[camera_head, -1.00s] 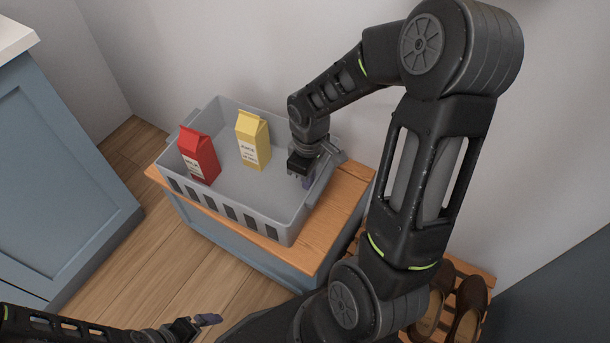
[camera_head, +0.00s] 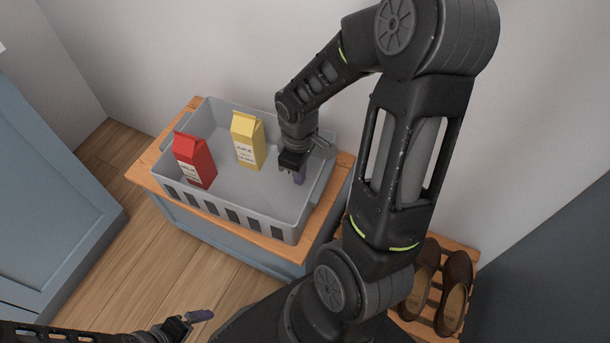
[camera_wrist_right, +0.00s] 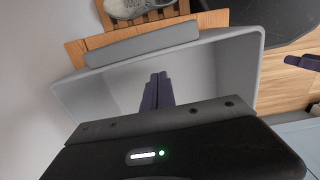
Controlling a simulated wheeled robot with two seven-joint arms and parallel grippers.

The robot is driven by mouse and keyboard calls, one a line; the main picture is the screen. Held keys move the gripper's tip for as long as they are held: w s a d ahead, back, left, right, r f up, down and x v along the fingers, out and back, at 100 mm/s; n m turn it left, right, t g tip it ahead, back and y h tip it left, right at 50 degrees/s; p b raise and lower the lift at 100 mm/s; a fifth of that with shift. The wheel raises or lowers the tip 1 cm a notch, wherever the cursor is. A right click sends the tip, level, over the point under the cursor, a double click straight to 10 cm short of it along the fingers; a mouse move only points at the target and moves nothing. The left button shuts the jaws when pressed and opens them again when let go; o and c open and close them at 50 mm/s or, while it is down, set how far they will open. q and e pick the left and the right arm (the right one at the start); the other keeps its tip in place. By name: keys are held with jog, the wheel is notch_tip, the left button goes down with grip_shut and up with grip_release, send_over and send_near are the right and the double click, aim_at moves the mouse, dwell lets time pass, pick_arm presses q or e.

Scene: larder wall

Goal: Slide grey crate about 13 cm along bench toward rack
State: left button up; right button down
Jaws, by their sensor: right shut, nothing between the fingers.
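The grey crate (camera_head: 265,225) stands on the wooden bench top (camera_head: 150,160), with a red carton (camera_head: 195,160) and a yellow carton (camera_head: 248,140) upright inside it. A strip of bare bench shows at each end of the crate. The slatted wooden rack (camera_head: 425,318) is on the floor beyond the bench's right end. My right gripper (camera_head: 293,176) is shut and empty, down inside the crate near its rack-side wall. Its fingers (camera_wrist_right: 157,90) also show in the right wrist view; I cannot tell whether they touch the wall. My left gripper (camera_head: 200,318) is low at the bottom, away from the crate; its jaw gap is unclear.
Brown shoes (camera_head: 453,295) are on the rack, and a grey shoe (camera_wrist_right: 140,8) shows there in the right wrist view. A blue cabinet (camera_head: 50,190) stands at left across bare wooden floor (camera_head: 150,260). The wall runs close behind the bench.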

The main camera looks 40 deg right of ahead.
notch_tip(320, 180, up, 10)
jog(key=w+p, duration=0.1)
jog(key=p, duration=0.1)
jog(key=shift+w+a+p, duration=0.2)
jog(key=shift+a+p, duration=0.05)
jog(key=shift+p, duration=0.1)
jog(key=shift+s, duration=0.1)
